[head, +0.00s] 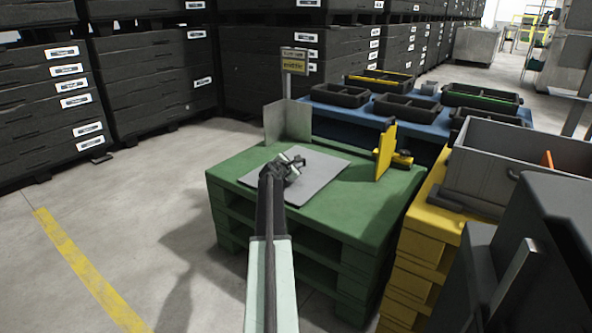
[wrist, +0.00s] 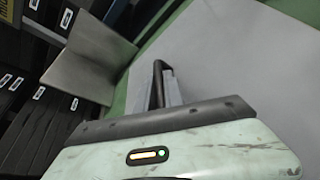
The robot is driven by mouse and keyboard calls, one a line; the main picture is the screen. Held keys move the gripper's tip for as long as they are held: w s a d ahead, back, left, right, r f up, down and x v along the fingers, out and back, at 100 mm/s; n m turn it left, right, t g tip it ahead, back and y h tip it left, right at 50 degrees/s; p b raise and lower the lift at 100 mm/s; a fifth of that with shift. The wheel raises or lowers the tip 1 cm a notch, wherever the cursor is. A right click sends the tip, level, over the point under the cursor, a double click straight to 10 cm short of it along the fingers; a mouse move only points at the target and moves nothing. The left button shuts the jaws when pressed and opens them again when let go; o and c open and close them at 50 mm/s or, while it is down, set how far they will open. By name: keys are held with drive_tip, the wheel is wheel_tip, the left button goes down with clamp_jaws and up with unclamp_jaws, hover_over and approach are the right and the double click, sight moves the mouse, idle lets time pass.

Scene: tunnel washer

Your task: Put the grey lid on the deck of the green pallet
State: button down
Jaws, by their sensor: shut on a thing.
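The grey lid (head: 318,177) is a flat, thin sheet over the deck of the green pallet (head: 375,205). It lies level, within the deck's edges in the head view; I cannot tell whether it touches the deck or is held just above it. My gripper (head: 291,163) is shut on the lid, near its left part. The wrist view shows the lid (wrist: 245,60) filling the upper right, with my gripper (wrist: 166,85) at its edge and green deck (wrist: 155,50) beyond. My arm hides part of the lid and the pallet's front.
A grey upright corner plate (head: 288,122) and a small sign (head: 294,61) stand at the deck's back. A yellow upright plate (head: 386,150) stands at its right. A yellow pallet (head: 432,240) with a grey crate (head: 480,185) is to the right. Floor is clear at left.

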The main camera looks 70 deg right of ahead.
drive_tip(key=c, duration=1.5)
unclamp_jaws()
drive_tip(key=shift+o, duration=0.2)
drive_tip(key=shift+a+r, duration=0.15)
drive_tip(key=shift+a, duration=0.05)
wheel_tip(320, 180, up, 4)
drive_tip(key=p, duration=0.4)
hover_over(285, 184)
drive_tip(key=shift+s, duration=0.1)
drive_tip(key=shift+a, duration=0.1)
drive_tip(key=shift+f, duration=0.2)
